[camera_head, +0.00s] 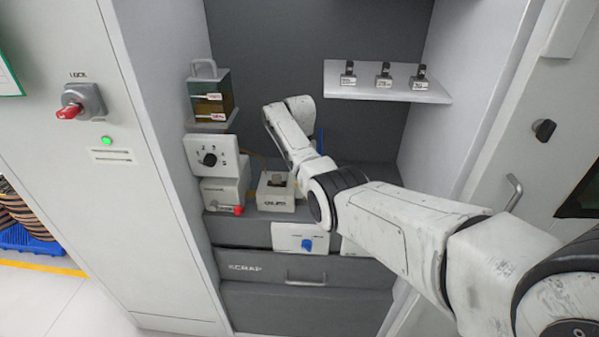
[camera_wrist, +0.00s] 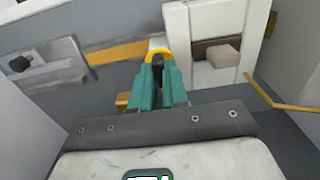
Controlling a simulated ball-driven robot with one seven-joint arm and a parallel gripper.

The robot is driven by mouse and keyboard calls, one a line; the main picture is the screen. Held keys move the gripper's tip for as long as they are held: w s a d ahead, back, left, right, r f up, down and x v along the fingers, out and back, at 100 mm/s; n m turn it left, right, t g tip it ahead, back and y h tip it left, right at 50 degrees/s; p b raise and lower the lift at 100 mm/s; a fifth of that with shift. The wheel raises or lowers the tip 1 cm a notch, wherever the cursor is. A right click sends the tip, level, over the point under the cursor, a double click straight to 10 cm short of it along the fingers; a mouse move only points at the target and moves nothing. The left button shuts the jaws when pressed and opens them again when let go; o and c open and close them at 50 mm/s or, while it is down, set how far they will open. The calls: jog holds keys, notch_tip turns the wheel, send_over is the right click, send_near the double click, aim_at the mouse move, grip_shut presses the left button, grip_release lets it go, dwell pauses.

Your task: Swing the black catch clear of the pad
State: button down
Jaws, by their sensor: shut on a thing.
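In the wrist view my gripper (camera_wrist: 158,72) has its two teal fingers close together. A small black part (camera_wrist: 157,62), which looks like the black catch, sits between the fingertips. A yellow curved band arches just beyond it. To the right, a white block (camera_wrist: 204,20) carries a brown strip and a beige pad-like piece (camera_wrist: 223,56); the fingers are apart from these. I cannot tell how the catch lies against the pad. In the head view my arm hides my gripper and the catch.
In the head view a small white box (camera_head: 275,203) and a dial panel (camera_head: 209,158) stand left of my arm. A shelf (camera_head: 388,94) with small clips is above right. A scrap drawer (camera_head: 262,268) is below. Cabinet walls close in both sides.

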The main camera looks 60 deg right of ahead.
dwell(0.3)
jog(key=c, duration=1.1)
grip_release()
jog(key=shift+c, duration=0.2)
notch_tip(320, 180, up, 11)
jog(key=b, duration=0.1)
jog(key=shift+b, duration=0.35)
jog(key=shift+f, duration=0.15)
jog(key=s+a+f+n, duration=0.2)
jog(key=a+f+n, duration=0.1)
jog(key=a+f, duration=0.8)
jog(key=s+a+f+n, duration=0.2)
jog(key=a+f+n, duration=0.1)
jog(key=a+f, duration=0.75)
jog(key=s+a+f+n+t, duration=0.1)
jog(key=s+a+n, duration=0.6)
jog(key=s+a, duration=1.1)
jog(key=s, duration=0.3)
jog(key=shift+a+b, duration=0.25)
jog(key=shift+b, duration=0.15)
